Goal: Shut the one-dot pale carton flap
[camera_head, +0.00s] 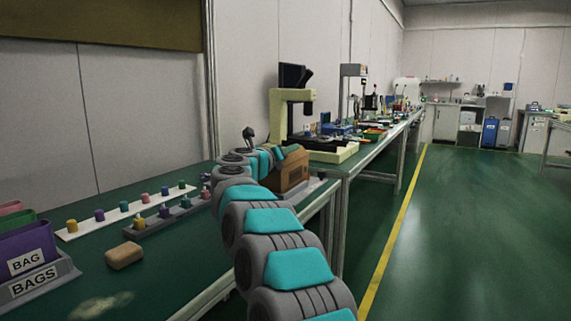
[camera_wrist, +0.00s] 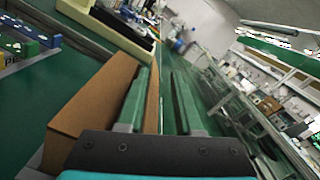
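A brown cardboard carton (camera_head: 292,172) stands on the green bench beyond the end of my arm. In the wrist view the carton (camera_wrist: 95,100) fills the left of the picture, close beside my left finger. I cannot make out a one-dot mark or tell a pale flap apart from the carton's faces. My gripper (camera_wrist: 160,95) has its two green fingers apart, with a gap between them and nothing clearly held. The left finger overlaps the carton's edge; I cannot tell whether they touch. In the head view my arm hides part of the carton and most of the gripper.
A cream microscope (camera_head: 292,110) stands behind the carton. A white strip (camera_head: 75,231) and a grey strip (camera_head: 140,229) hold coloured pegs. A tan block (camera_head: 125,255) and a labelled purple bin (camera_head: 28,250) are nearer. The green floor (camera_head: 470,230) at right is clear.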

